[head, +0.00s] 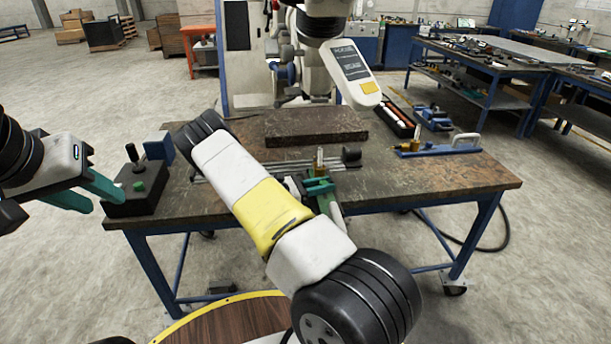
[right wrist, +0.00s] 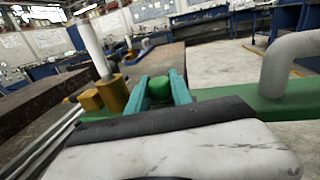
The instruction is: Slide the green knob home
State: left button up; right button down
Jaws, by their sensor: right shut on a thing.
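The green knob (right wrist: 159,88) shows in the right wrist view between the two teal fingers of my right gripper (right wrist: 163,92). The fingers are shut on it from both sides. In the head view my right gripper (head: 318,187) is over the front middle of the table, and I cannot clearly pick out the knob there. A green bar (right wrist: 265,108) with a grey bent handle (right wrist: 285,62) lies to the right of the knob in the wrist view. My left gripper (head: 100,194) is open and empty, beside the black control box (head: 132,201) at the table's left end.
The worktable (head: 430,182) holds a dark slab (head: 315,127), a blue fixture with a clamp handle (head: 438,147) and a tray of tools (head: 397,122). Brass posts (right wrist: 112,92) stand left of the knob. The table's right front part is clear.

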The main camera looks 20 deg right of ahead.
jog(key=shift+w, duration=0.25)
jog(key=c, duration=1.1)
grip_release()
jog(key=shift+c, duration=0.2)
jog(key=a, duration=0.7)
jog(key=shift+w+a, duration=0.1)
jog(key=shift+a, duration=0.3)
